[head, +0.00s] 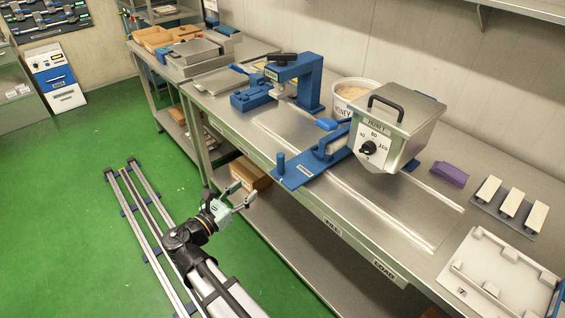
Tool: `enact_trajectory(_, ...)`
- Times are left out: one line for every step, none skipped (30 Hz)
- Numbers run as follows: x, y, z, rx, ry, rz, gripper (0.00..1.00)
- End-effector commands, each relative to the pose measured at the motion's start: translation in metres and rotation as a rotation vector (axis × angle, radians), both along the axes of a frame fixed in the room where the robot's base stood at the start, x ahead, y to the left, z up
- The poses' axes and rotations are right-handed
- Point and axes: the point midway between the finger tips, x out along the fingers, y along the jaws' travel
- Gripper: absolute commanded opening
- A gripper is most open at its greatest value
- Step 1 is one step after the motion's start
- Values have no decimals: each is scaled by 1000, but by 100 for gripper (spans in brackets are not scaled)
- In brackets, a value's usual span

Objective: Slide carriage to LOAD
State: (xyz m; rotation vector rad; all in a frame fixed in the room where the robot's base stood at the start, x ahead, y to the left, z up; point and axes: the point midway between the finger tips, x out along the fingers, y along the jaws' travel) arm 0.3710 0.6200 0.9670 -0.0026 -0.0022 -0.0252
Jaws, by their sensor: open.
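The blue carriage (301,175) sits across the steel track on the bench, near the middle of its length. An upright blue knob (280,163) stands at its front end, by the bench's front edge. The LOAD label (384,270) is on the front edge further right, past another label (333,228) that seems to read FILL. My gripper (244,194) is open and empty, in front of the bench, left of and below the knob in the picture, and apart from it.
A steel kettle with a dial (382,135) stands over the track behind the carriage's right side. A blue press (297,82) stands left. A white tray (500,275) and a rack of pale bars (508,206) are at right. The right track stretch (400,220) looks clear.

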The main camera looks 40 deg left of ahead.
Motion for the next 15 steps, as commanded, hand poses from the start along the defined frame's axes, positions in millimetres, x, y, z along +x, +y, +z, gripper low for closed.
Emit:
enact_trajectory(4,0,1,-2,0,-1,52)
enact_trajectory(7,0,1,-2,0,-2,52)
enact_trajectory(12,0,1,-1,0,-2,52)
enact_trajectory(16,-1,1,-1,1,-3,52)
enact_trajectory(21,-1,1,0,1,-3,52)
enact_trajectory(27,-1,1,0,1,-3,52)
enact_trajectory(33,-1,1,0,1,-3,52)
enact_trajectory(38,-1,2,0,1,-4,52)
enact_trajectory(46,-1,2,-1,1,-3,52)
enact_trajectory(52,-1,2,-1,1,-3,52)
enact_trajectory(58,-2,2,-1,1,-4,52)
enact_trajectory(67,-2,2,-1,2,-3,52)
enact_trajectory(72,-2,2,0,2,-3,52)
enact_trajectory(78,-2,2,0,2,-4,52)
enact_trajectory(87,-2,2,1,2,-3,52)
